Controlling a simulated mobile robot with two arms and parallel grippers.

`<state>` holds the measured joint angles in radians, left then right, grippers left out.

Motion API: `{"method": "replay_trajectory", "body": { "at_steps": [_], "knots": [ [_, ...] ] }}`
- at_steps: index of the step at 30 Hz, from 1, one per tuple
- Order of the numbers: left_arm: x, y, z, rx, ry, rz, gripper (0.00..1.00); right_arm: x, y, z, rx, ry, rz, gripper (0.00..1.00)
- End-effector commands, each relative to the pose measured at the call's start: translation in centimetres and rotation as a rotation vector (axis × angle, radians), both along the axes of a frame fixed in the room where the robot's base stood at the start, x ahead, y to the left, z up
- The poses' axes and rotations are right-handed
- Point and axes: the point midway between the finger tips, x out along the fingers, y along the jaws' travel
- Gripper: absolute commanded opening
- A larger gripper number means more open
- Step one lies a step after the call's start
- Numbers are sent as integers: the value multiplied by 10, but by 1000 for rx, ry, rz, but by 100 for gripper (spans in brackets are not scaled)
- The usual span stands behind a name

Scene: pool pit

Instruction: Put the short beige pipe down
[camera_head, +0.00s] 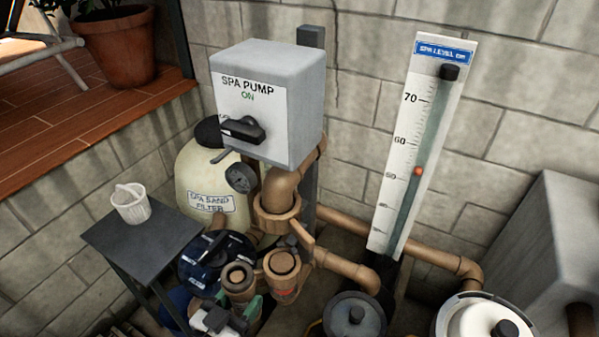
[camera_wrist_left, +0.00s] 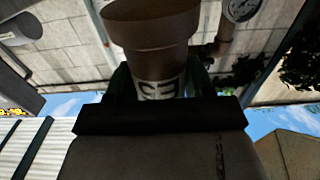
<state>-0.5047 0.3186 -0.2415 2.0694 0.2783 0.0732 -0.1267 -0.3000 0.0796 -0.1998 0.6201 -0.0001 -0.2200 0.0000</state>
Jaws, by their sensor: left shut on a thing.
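The short beige pipe (camera_head: 238,277) is upright at the lower middle of the head view, with its open round end up. My left gripper (camera_head: 237,300) is shut around it, with green-edged fingers on both sides. In the left wrist view the pipe (camera_wrist_left: 153,35) fills the space between the fingers (camera_wrist_left: 160,88), and a dark-on-light mark shows on its wall. Whether its lower end touches anything is hidden. My right gripper is not in view.
A similar open pipe end (camera_head: 283,264) stands close to the right, below a large elbow (camera_head: 283,190). A dark blue valve (camera_head: 212,262) is behind left. A small dark table (camera_head: 150,238) holds a white basket (camera_head: 131,204) and has bare room. The grey pump box (camera_head: 268,100) overhangs behind.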

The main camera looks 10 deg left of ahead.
Motion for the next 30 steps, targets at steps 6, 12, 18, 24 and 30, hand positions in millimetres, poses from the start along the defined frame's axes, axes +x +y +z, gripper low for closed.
{"method": "replay_trajectory", "body": {
  "at_steps": [6, 12, 18, 24, 30],
  "knots": [
    [2, -2, -3, -8, -9, 25, 32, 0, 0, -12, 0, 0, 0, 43],
    [6, 1, -6, -18, -25, 149, 32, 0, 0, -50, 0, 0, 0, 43],
    [6, 17, -7, -10, -15, 289, 32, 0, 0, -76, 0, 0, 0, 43],
    [4, 26, -4, -1, -3, 349, 32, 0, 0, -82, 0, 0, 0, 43],
    [4, 27, -3, 0, -1, 350, 32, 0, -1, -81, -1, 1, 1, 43]
  ]
}}
